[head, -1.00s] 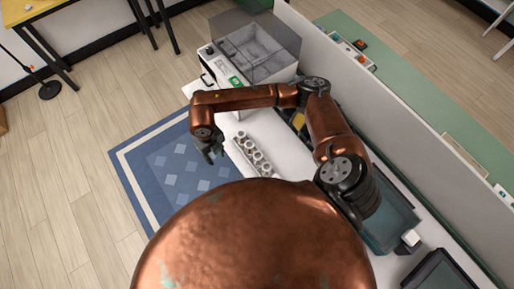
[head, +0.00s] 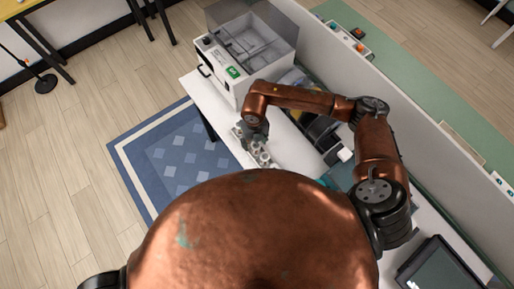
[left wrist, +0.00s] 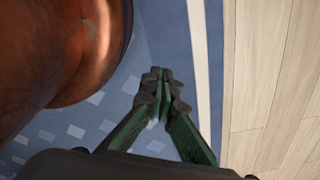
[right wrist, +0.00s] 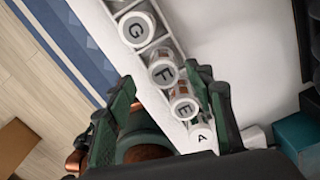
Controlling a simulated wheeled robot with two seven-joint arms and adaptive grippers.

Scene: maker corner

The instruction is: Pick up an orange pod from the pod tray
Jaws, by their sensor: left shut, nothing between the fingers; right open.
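The pod tray (head: 237,133) is a narrow pale rack on the white table, partly hidden under my right gripper (head: 254,140). In the right wrist view, the tray (right wrist: 108,7) holds a row of white-lidded pods. The G pod (right wrist: 137,29), F pod (right wrist: 163,68), E pod (right wrist: 184,103) and A pod (right wrist: 204,138) show letters. Orange-brown bands show on the sides of F and E. My right gripper (right wrist: 168,92) is open, its fingers over the row around F and E. My left gripper (left wrist: 160,75) is shut and empty above the blue rug.
A white machine with a clear cover (head: 228,68) stands at the table's far end. A grey divider (head: 420,135) runs along the table's right side. Dark equipment (head: 322,130) lies right of the tray. A dark screen (head: 440,268) stands at the near right.

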